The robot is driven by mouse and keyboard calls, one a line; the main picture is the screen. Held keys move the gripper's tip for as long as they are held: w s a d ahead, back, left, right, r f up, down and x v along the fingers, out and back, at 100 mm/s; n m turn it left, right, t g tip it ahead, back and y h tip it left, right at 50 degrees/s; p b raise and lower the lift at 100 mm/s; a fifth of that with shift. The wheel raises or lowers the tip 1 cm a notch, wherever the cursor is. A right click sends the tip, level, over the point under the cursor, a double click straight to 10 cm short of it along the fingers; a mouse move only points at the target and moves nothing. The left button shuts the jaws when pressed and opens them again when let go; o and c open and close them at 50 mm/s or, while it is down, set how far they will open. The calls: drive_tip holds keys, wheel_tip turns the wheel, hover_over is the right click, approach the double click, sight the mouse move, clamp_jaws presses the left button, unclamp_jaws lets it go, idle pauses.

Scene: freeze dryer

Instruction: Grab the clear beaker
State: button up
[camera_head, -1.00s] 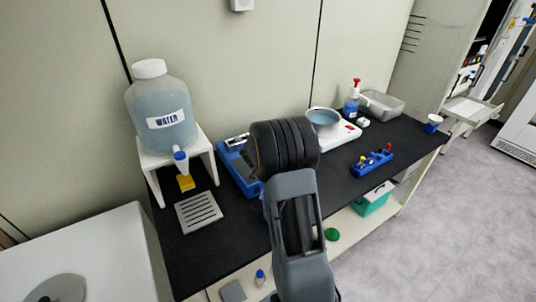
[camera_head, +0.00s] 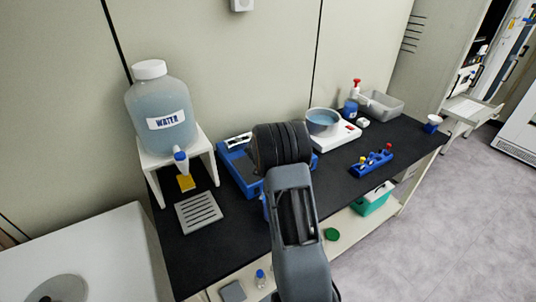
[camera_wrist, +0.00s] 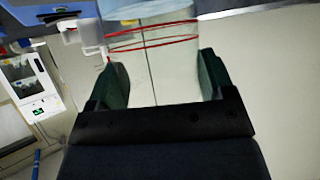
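In the wrist view a clear beaker (camera_wrist: 155,65) with red rings around its upper part stands between the two green fingertips of my gripper (camera_wrist: 163,78). The fingers lie along the beaker's left and right sides, close against it. Whether they press on it I cannot tell. The wall shows through the beaker, and its top runs out of the picture. In the head view my own arm hides my gripper, and I cannot make out the beaker there.
The black bench top (camera_head: 185,255) holds a water jug (camera_head: 163,110) on a white stand, a blue device (camera_head: 238,168), a white balance (camera_head: 349,133) bearing a bowl (camera_head: 322,123), a blue rack (camera_head: 371,163) and a grey tray (camera_head: 382,105). Bare bench lies right of my arm.

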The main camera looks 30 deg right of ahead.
drive_tip(key=c, duration=0.6)
drive_tip(key=shift+o, duration=0.2)
drive_tip(key=shift+r, duration=0.25)
